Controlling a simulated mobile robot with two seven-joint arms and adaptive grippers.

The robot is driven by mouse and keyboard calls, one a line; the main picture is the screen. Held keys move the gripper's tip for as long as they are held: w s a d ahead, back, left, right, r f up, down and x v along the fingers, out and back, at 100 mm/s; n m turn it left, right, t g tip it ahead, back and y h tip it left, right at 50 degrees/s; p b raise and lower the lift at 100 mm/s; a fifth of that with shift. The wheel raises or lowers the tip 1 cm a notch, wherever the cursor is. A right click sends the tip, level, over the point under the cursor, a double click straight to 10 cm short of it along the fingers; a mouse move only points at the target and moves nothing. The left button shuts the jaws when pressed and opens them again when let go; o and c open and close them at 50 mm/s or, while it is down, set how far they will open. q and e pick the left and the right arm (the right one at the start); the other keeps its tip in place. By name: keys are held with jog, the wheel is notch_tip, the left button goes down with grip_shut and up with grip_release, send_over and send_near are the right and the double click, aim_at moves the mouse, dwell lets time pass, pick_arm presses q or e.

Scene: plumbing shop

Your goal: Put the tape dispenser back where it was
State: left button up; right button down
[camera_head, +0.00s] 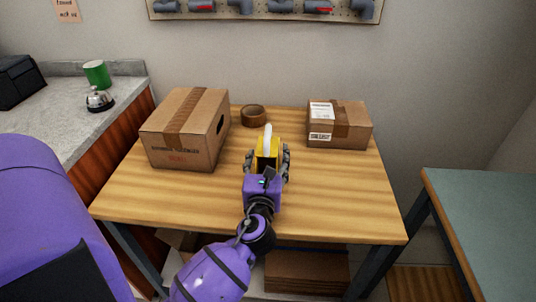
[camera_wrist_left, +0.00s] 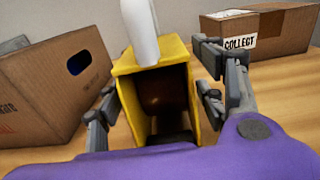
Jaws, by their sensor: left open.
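The yellow tape dispenser (camera_head: 268,151) with a pale handle stands on the wooden table (camera_head: 330,205), between two cardboard boxes. In the left wrist view the dispenser (camera_wrist_left: 160,65) fills the middle, and a brown roll shows inside its frame. My left gripper (camera_head: 268,158) is open, with one finger on each side of the dispenser. In the left wrist view its fingers (camera_wrist_left: 160,100) flank the yellow body; whether they touch it I cannot tell. My right gripper is not in view.
A large cardboard box (camera_head: 186,135) stands left and a smaller labelled box (camera_head: 338,128) right. A brown tape roll (camera_head: 253,116) lies behind the dispenser. The table's front right is clear. A counter with a bell (camera_head: 99,102) and green cup (camera_head: 97,74) is at left.

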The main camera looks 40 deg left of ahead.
pick_arm(q)
jog(key=v, duration=1)
jog(key=shift+s+b, duration=0.1)
jog(key=shift+b, duration=0.25)
jog(key=shift+f, duration=0.1)
